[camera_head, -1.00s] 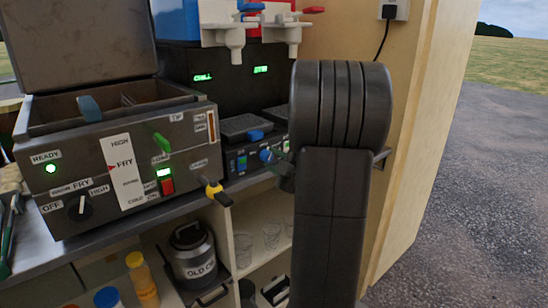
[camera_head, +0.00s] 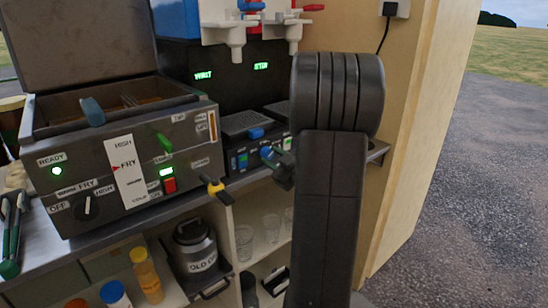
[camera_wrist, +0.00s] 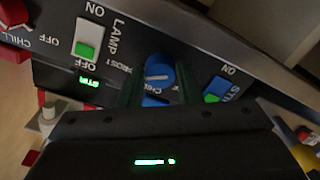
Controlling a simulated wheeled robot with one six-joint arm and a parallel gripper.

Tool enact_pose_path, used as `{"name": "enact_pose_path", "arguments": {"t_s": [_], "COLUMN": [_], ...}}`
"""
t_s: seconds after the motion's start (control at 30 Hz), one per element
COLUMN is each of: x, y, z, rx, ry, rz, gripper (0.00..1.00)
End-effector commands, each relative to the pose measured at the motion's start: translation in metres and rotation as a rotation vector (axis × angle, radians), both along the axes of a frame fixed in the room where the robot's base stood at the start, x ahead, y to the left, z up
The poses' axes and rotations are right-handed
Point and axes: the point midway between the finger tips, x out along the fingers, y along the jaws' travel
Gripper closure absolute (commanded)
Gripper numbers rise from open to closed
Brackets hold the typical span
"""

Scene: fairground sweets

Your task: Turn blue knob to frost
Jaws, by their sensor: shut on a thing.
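The blue knob (camera_wrist: 158,72) sits on the dark front panel of the slush machine (camera_wrist: 205,45). In the wrist view a pale line lies roughly level across its face. The lettering around it is partly hidden; a label at its left seems to read FROST. My gripper (camera_wrist: 157,88) has its dark green fingers on both sides of the knob and is shut on it. In the head view my gripper (camera_head: 279,160) is at the panel's right part, with my arm in front. The machine's left display (camera_head: 203,75) reads WAIT.
A white LAMP switch (camera_wrist: 88,40) is left of the knob and a blue STIR switch (camera_wrist: 216,88) is right of it. Glasses (camera_head: 245,240) stand on the shelf below.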

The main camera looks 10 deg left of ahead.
Motion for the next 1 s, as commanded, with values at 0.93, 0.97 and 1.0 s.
{"name": "enact_pose_path", "arguments": {"t_s": [0.93, 0.97, 1.0], "x": [-0.009, -0.012, -0.017], "y": [-0.014, -0.018, -0.024], "z": [0.0, 0.0, 0.0], "rx": [0.001, 0.001, 0.001], "ry": [0.003, 0.003, 0.004], "rz": [-0.003, -0.004, -0.005], "gripper": [0.48, 0.48, 0.48]}}
